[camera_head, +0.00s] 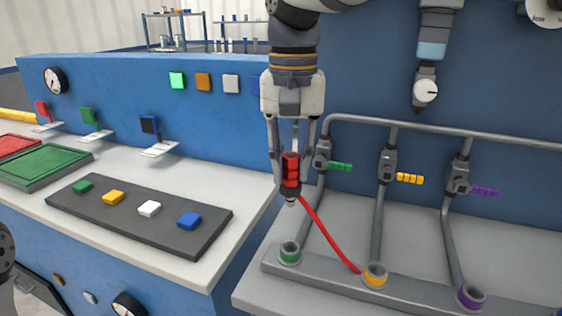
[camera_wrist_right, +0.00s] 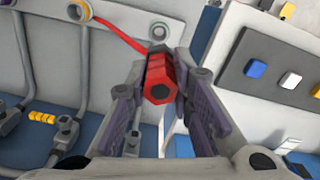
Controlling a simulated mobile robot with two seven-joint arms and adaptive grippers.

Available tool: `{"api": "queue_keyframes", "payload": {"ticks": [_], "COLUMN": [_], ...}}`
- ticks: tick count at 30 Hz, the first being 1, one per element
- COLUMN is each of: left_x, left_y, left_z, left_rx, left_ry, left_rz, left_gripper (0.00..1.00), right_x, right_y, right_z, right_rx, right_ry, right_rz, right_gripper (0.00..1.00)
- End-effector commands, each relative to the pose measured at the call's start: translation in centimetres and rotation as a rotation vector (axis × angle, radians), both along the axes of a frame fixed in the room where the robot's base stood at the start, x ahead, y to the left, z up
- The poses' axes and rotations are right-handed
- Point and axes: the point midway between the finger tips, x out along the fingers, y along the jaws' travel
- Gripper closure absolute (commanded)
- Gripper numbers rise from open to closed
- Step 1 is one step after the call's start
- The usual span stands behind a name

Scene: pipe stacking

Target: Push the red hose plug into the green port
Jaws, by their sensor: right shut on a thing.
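The red hose plug (camera_head: 291,170) is upright between the fingers of my right gripper (camera_head: 291,181), which is shut on it. Its grey tip points down, above the green port (camera_head: 289,254) and apart from it. The red hose (camera_head: 332,237) runs from the plug down to beside the yellow port (camera_head: 375,274). In the right wrist view the red plug (camera_wrist_right: 159,80) sits between the fingers, with the green port (camera_wrist_right: 158,29) just beyond it, partly hidden. My left gripper does not show.
A purple port (camera_head: 470,297) is at the right on the same grey rail. Grey pipes with green, yellow and purple valve handles (camera_head: 410,179) stand behind the ports. A dark tray with coloured blocks (camera_head: 130,219) lies on the left bench.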

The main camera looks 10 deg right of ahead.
Motion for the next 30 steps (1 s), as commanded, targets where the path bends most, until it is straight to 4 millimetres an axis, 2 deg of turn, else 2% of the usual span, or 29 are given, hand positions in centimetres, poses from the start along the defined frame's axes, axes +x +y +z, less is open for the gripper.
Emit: {"api": "queue_keyframes", "payload": {"ticks": [5,11,18,23,30], "left_x": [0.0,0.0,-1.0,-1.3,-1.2], "left_y": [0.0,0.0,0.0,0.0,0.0], "left_z": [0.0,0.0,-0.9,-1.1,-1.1], "left_rx": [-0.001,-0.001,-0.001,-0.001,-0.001], "left_ry": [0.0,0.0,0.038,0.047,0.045], "left_rz": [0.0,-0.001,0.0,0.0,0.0], "left_gripper": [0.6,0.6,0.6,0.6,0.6], "right_x": [0.0,0.0,0.0,0.0,0.0], "right_y": [-0.2,-0.2,-0.1,-0.1,-0.1], "right_z": [-0.9,-4.4,-8.3,-9.2,-9.1], "right_rx": [0.0,0.0,0.0,0.0,0.0], "right_ry": [0.0,0.003,0.006,0.0,-0.004], "right_rz": [-0.002,-0.001,-0.001,-0.001,-0.001], "right_gripper": [1.0,1.0,1.0,1.0,1.0]}}
